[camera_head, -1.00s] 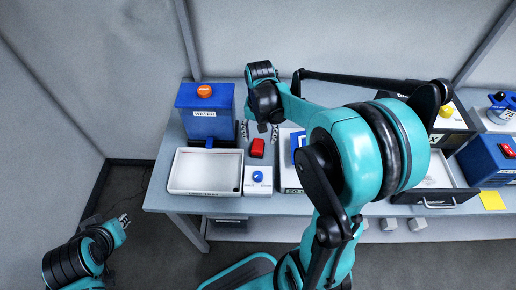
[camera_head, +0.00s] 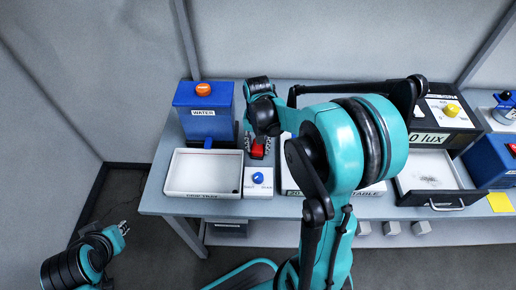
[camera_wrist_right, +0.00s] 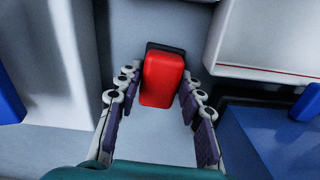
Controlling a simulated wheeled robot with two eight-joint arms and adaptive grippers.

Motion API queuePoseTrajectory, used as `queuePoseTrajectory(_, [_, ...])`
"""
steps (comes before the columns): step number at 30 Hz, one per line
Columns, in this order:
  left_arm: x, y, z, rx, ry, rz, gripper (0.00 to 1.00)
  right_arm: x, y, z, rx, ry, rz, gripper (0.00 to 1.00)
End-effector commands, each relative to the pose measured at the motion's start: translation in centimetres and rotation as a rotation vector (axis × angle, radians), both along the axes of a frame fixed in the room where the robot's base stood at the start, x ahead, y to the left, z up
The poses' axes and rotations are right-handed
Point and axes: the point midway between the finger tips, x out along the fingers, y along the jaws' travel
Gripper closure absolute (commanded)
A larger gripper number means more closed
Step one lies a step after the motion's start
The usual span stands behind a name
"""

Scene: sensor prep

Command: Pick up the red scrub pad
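The red scrub pad (camera_head: 258,149) lies on the table between the white tray and the boxes to its right. In the right wrist view the red pad (camera_wrist_right: 162,79) has a dark layer at its far end and sits between the fingers. My right gripper (camera_head: 258,146) is over the pad from above, open, with its fingers (camera_wrist_right: 160,90) on both sides and small gaps to the pad. My left gripper (camera_head: 123,227) is low at the left, away from the table, and too small to read its fingers clearly.
A white tray (camera_head: 167,186) and a small white box with a blue knob (camera_head: 258,188) stand in front. A blue water dispenser (camera_head: 203,126) stands behind the tray. An open drawer (camera_head: 447,206) and a dark lux box (camera_head: 436,138) are at the right.

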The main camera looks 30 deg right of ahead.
Motion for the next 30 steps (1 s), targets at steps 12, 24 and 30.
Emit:
queuePoseTrajectory(12, [0.0,0.0,1.3,0.0,0.0,0.0,0.81,0.0,0.0,2.5,0.0,0.0,0.0,0.91])
queuePoseTrajectory(24, [0.0,0.0,4.1,0.0,0.0,0.0,0.81,0.0,0.0,9.5,0.001,0.002,0.0,0.91])
queuePoseTrajectory(30, [0.0,0.0,4.2,0.0,0.0,0.0,0.81,0.0,0.0,10.1,0.001,0.002,0.0,0.91])
